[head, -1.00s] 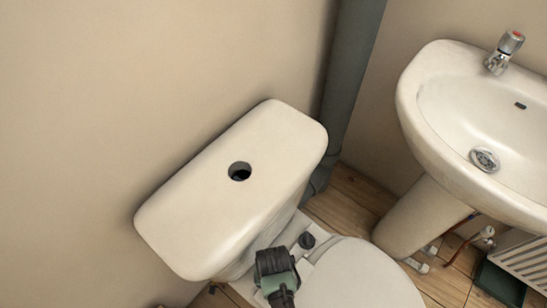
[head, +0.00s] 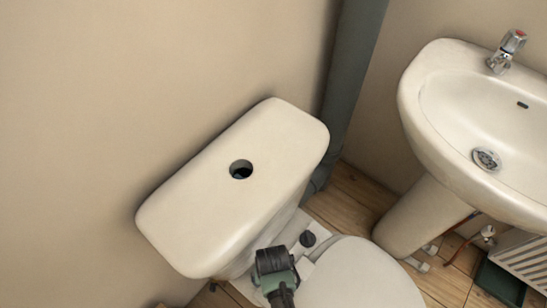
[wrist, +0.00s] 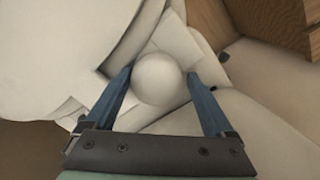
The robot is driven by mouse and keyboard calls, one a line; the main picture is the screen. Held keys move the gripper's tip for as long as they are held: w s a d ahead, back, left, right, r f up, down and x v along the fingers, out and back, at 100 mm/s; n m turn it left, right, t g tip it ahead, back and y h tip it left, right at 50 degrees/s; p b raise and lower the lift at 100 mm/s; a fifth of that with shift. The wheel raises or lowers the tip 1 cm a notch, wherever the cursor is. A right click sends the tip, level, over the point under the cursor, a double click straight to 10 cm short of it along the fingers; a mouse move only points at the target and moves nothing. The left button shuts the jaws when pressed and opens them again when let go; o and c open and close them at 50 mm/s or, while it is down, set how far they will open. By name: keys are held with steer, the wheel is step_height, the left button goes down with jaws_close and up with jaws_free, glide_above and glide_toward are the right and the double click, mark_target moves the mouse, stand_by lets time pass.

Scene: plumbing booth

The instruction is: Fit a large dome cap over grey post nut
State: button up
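A large white dome cap (wrist: 158,80) sits between the two blue fingers of my gripper (wrist: 159,78) in the wrist view, and the fingers press against its sides. The gripper and cap are over the white ledge behind the toilet seat. In the head view my gripper (head: 275,266) is low beside the cistern's front, and its body hides the cap. A dark grey post nut (head: 308,239) stands bare on the ledge to the right of my gripper. Whatever lies under the cap is hidden, so I cannot tell whether it rests on a nut.
The cistern (head: 185,215) with a round hole in its lid stands close behind my gripper. The toilet seat lid (head: 360,275) is at its right. A basin (head: 425,130) on a pedestal and a grey pipe (head: 350,90) stand further right.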

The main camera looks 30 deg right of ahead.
steer(key=shift+s+d, duration=0.2)
steer(key=shift+s, duration=0.1)
steer(key=shift+r, duration=0.15)
step_height(320, 180, up, 13)
steer(key=p, duration=0.5)
steer(key=shift+w+a, duration=0.15)
steer(key=shift+w, duration=0.1)
steer(key=shift+f, duration=0.2)
